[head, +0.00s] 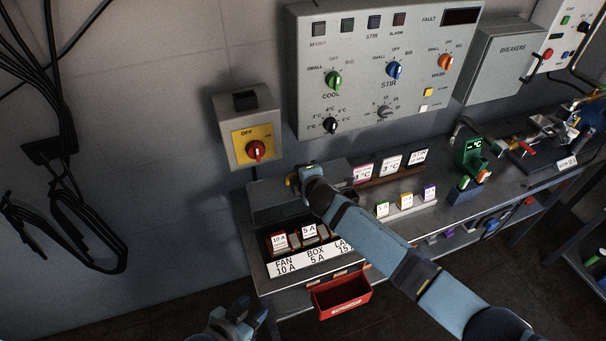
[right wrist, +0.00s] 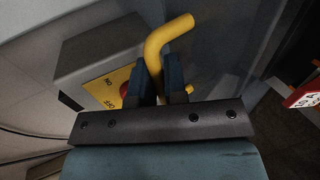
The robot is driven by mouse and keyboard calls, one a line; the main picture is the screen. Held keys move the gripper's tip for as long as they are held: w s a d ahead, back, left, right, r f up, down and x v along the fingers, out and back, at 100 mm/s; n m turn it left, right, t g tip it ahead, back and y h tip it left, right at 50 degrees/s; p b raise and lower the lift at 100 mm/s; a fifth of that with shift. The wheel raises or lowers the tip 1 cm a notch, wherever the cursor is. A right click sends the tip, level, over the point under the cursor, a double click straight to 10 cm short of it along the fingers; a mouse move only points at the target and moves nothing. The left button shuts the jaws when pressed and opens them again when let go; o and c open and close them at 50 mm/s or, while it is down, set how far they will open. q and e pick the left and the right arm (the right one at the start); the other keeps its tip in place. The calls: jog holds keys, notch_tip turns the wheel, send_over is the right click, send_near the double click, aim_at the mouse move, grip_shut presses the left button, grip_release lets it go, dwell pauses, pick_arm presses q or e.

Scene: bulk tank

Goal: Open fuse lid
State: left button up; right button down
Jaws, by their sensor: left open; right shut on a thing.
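The fuse box (head: 268,262) stands at the left end of the bench, with white labels FAN, BOX and a partly hidden third along its front. Fuses marked 10 A and 5 A show inside it, so its front is uncovered. The grey lid (head: 268,193) shows behind the fuses, partly covered by my right arm. My right gripper (head: 302,177) is shut on the lid's yellow handle, which shows bent between the jaws in the right wrist view (right wrist: 166,42). My left gripper (head: 240,318) is open and empty, low in front of the bench.
A switch box with a red knob (head: 255,150) is on the wall just above the lid. A red bin (head: 342,294) hangs below the bench front. Tagged fuses (head: 405,202) stand right of my right forearm. Black cables (head: 62,180) hang on the left wall.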

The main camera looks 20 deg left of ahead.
jog(key=c, duration=1.2)
grip_release()
jog(key=v, duration=1.4)
